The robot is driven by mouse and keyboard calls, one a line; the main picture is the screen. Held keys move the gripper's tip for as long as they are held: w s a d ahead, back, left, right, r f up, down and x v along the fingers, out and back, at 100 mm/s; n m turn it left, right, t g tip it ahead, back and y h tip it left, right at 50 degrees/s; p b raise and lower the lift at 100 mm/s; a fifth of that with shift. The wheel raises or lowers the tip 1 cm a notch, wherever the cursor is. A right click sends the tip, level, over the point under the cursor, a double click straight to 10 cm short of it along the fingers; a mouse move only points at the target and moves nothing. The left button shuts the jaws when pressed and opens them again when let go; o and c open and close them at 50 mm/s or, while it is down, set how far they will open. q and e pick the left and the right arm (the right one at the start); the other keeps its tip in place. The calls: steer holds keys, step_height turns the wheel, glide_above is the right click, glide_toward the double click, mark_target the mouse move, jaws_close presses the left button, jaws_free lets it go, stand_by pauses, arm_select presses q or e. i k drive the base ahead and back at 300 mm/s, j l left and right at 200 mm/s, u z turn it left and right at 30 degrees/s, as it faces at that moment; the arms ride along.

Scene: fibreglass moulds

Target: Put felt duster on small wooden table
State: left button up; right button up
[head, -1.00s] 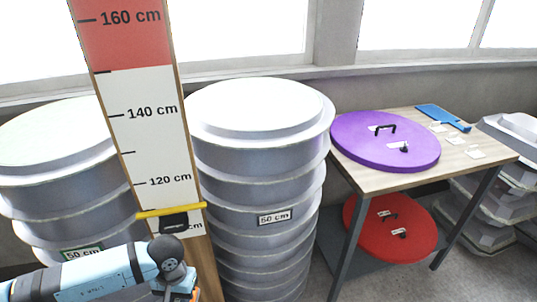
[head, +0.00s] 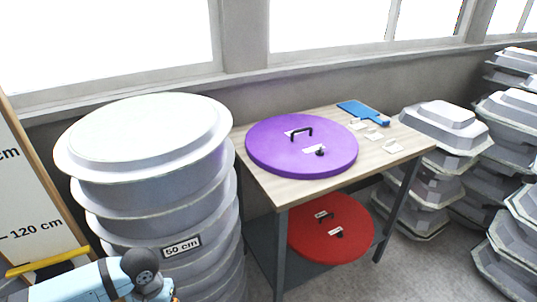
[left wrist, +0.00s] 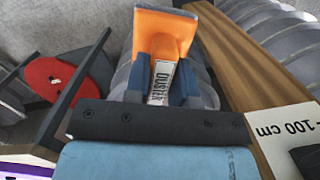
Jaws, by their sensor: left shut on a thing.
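The felt duster (left wrist: 165,30) is orange with a white label reading DUSTER. In the left wrist view my left gripper (left wrist: 162,78) is shut on it, with a dark blue finger on either side of the label. In the head view my left arm comes in at the bottom left, and the duster is not clearly visible there. The small wooden table (head: 262,172) stands right of centre, with a light wood top and grey legs. My left gripper is left of the table, in front of the mould stack. My right gripper is not in view.
A purple round lid (head: 285,155) covers much of the tabletop. A blue paddle (head: 360,112) and small white cards (head: 393,145) lie on its right. A red lid (head: 320,240) sits on the lower shelf. A round mould stack (head: 160,200) stands left; grey angular moulds (head: 440,135) stand right.

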mark_target(409, 139)
steer(key=i+l+z, duration=0.15)
steer(key=i+l, duration=0.2)
steer(key=l, duration=0.35)
steer(key=i+l+z, duration=0.15)
steer(key=i+l, duration=0.2)
steer(key=l, duration=0.3)
steer(key=i+l+z, duration=0.2)
steer(key=i+l, duration=0.2)
steer(key=l, duration=0.2)
steer(key=i+l+z, duration=0.15)
steer(key=i+l, duration=0.3)
